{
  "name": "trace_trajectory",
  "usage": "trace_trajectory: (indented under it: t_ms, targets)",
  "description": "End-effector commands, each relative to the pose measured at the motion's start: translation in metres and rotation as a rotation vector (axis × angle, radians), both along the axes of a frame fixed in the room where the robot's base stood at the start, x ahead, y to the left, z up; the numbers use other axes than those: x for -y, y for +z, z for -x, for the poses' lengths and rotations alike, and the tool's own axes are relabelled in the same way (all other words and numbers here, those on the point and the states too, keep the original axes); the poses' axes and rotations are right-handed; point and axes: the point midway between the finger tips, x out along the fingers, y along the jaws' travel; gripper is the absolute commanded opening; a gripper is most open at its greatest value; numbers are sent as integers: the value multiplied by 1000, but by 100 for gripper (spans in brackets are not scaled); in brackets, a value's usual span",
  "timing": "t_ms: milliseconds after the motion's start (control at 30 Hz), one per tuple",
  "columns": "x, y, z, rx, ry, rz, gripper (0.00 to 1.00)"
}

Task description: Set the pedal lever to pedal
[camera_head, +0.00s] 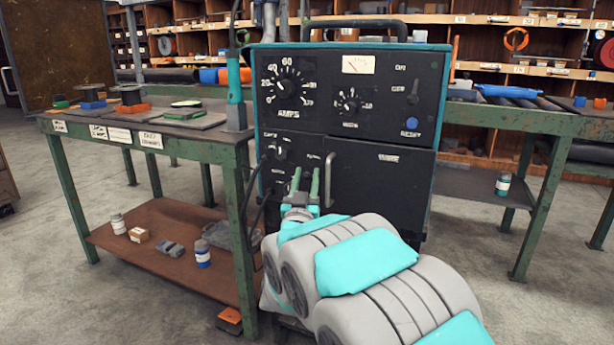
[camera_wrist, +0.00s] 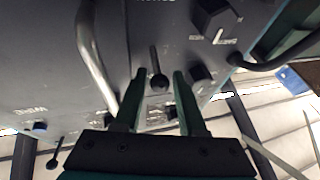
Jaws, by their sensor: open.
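The welder (camera_head: 380,195) is a black-fronted machine with teal edges. A small dark toggle lever with a round base (camera_wrist: 158,78) is on its panel in the wrist view. I take it to be the pedal lever; its label is too small to read surely. My gripper (camera_head: 306,172), with green fingers, is open at the lower left of the panel. In the wrist view the gripper (camera_wrist: 159,72) has one finger on each side of the lever, with gaps visible. In the head view, my fingers hide the lever. I cannot tell its set position.
A metal handle (camera_wrist: 95,55) stands out close beside the lever. Dark knobs (camera_wrist: 213,18) and a cable (camera_wrist: 270,62) are on the other side. A green workbench (camera_head: 150,195) stands left of the welder; another bench (camera_head: 545,195) is at right.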

Motion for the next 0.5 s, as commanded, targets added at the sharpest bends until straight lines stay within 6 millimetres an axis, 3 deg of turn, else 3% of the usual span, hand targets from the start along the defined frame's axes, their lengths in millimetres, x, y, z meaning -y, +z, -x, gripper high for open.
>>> trace_trajectory:
  t_ms: [300,500]
  targets:
    - [0,1,-3,-1,0,1,40]
    - [0,1,-3,-1,0,1,18]
